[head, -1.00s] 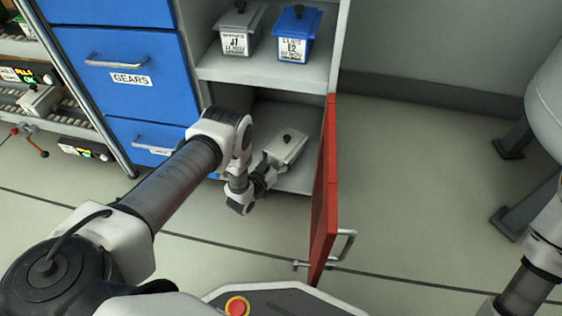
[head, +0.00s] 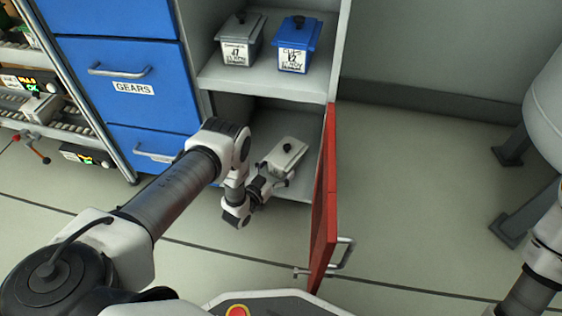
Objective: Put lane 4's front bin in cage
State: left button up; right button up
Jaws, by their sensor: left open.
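A pale grey bin (head: 287,151) with a black knob sits in the lower compartment of the grey cabinet (head: 325,92), behind its open red door (head: 325,195). I take this compartment for the cage, but no label shows. My left gripper (head: 268,175) is open at the near side of that bin; its fingers are small and partly hidden, so I cannot tell whether they touch it. Another pale bin (head: 40,107) lies on the roller lanes (head: 62,120) at the far left; its lane number is not readable. My right gripper is out of the picture.
A grey bin (head: 240,50) and a blue bin (head: 297,54) stand on the shelf above. Blue drawers (head: 115,65), one marked GEARS, stand left of the cabinet. The red door sticks out toward me. The floor right of it is clear up to a white tank (head: 545,90).

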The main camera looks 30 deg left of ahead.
pick_arm(q)
jog(key=s+g+p, duration=0.1)
jog(key=s, duration=0.2)
jog(key=s+d+f+g+p, duration=0.1)
jog(key=s+g+p, duration=0.1)
jog(key=s, duration=0.2)
jog(key=s+n+g+y+p, duration=0.1)
jog(key=s+g, duration=0.1)
jog(key=s, duration=0.2)
jog(key=shift+s+d+f+p, duration=0.15)
jog(key=shift+s+p, duration=0.1)
jog(key=shift+p, duration=0.05)
jog(key=s+d+r+g, duration=0.1)
jog(key=s+r+g, duration=0.2)
jog(key=s, duration=0.5)
jog(key=s+d+r+g+y, duration=0.1)
jog(key=s+r+g, duration=0.2)
jog(key=s+g, duration=0.2)
jog(key=s+d+r+n+g, duration=0.1)
jog(key=s+g, duration=0.3)
jog(key=s, duration=0.7)
jog(key=shift+r+g+y, duration=0.3)
jog(key=shift+r+g, duration=0.1)
jog(key=shift+r, duration=0.5)
